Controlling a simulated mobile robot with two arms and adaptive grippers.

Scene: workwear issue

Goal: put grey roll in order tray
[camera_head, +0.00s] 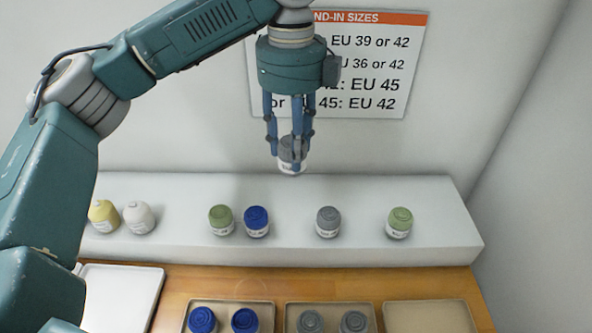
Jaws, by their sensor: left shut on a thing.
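My left gripper (289,150) points down above the white shelf and is shut on a grey roll (291,154) with a pale label band. The roll is held clear of the shelf, in front of the wall sign. Another grey roll (327,221) stands on the shelf, right of centre. Below, on the wooden table, are several trays: a white tray (150,283) at the left, and tan trays holding two blue rolls, two grey rolls (311,321), and nothing at the right. I cannot tell which one is the order tray. My right gripper is not in view.
The white shelf (180,185) also bears a yellow roll (103,216), a white roll (138,217), a blue roll (257,221) and two green rolls (399,222). The empty tan tray (428,316) has free room. A sign (385,75) is on the back wall.

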